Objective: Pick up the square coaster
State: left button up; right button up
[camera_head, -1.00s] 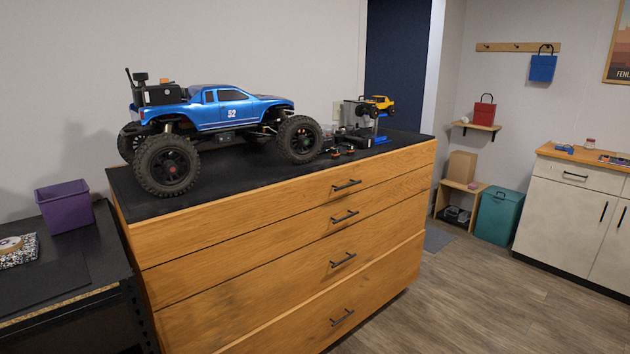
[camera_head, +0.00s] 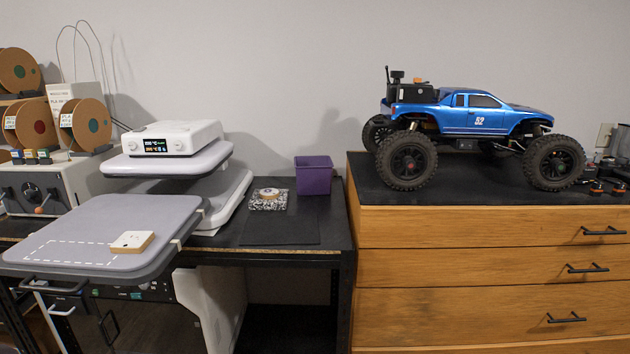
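A small square white piece with a wood-coloured edge, which looks like the square coaster (camera_head: 131,241), lies flat on the grey lower plate (camera_head: 75,225) of a heat press. It sits at the right end of a dashed white outline on that plate. Small dark marks show on its top, too small to read. Neither of my grippers is in view.
The press's upper part (camera_head: 170,139) is swung back, apart from the lower plate. A speckled square item (camera_head: 268,203) with a roll on it and a purple bin (camera_head: 313,176) stand on the black bench. A blue truck (camera_head: 480,118) stands on the wooden drawers (camera_head: 480,228).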

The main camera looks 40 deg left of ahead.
aim_at(131, 242)
jog(key=u, duration=1.6)
